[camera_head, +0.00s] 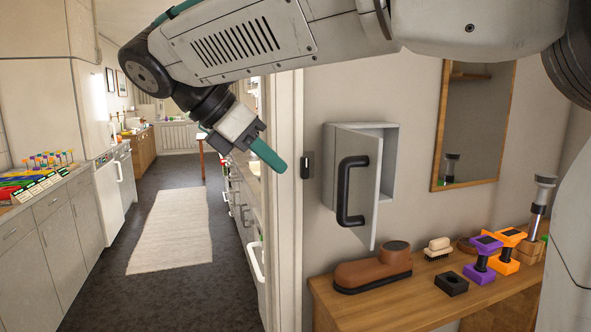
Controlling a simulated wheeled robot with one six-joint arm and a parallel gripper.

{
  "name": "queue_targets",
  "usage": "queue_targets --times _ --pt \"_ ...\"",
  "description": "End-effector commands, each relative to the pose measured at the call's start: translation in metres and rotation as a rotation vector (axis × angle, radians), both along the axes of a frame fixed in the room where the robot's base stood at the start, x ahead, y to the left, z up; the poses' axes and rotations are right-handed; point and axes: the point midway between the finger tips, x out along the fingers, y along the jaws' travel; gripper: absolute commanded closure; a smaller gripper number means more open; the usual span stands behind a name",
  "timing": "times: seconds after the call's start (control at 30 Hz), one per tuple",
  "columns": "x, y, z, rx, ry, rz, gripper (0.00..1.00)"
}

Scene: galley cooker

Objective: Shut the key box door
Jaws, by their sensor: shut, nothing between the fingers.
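The key box (388,158) is a light grey box fixed to the wall right of the door frame. Its door (364,190) stands partly open, swung out from the box, with a black bar handle (345,190) on its outer face. The gap at the right side shows part of the inside. My gripper (268,155), with green fingertips, is shut and empty. It appears to the left of the key box door in the picture, in front of the door frame, and apart from the handle.
A wooden shelf (400,308) below the box bears a brown shoe-like object (374,268), a brush (437,248), purple (482,262) and orange (506,250) clamp-like items. A mirror (474,120) hangs at right. A door frame (285,210) edges the galley at left.

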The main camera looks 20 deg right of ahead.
Motion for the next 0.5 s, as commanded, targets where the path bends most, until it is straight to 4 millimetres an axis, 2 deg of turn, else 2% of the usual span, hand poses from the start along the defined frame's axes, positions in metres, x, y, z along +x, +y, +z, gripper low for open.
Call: queue_targets --times 0.4,0.5 --pt "0.004 -0.062 -0.061 0.002 0.0 -0.007 1.0" --pt "0.006 -0.078 -0.062 0.004 -0.004 -0.009 1.0"
